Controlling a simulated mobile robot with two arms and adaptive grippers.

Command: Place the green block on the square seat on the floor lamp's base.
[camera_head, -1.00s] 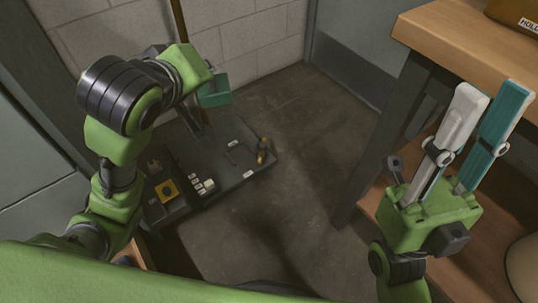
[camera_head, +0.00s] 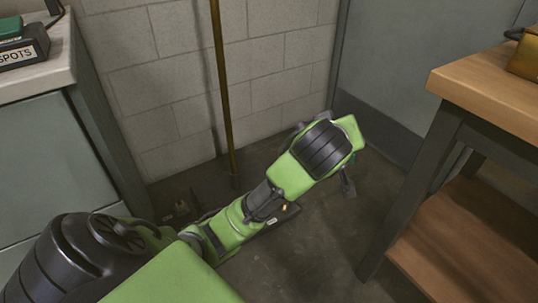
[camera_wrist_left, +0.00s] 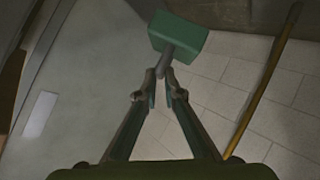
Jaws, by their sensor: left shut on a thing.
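In the left wrist view my left gripper (camera_wrist_left: 164,84) is shut on the short grey stem of the green block (camera_wrist_left: 180,32). The block is held beyond the fingertips, tilted. In the head view my left arm reaches across to the right, and its gripper and the block are mostly hidden behind the wrist. The floor lamp's dark base (camera_head: 284,216) lies on the floor, largely covered by my arm. The square seat is hidden. My right gripper is out of view.
A brass pole (camera_head: 225,100) rises in front of the pale block wall; it also shows in the left wrist view (camera_wrist_left: 268,75). A wooden bench (camera_head: 485,90) with a lower shelf stands at right, a grey cabinet (camera_head: 60,150) at left. Some floor between base and bench is clear.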

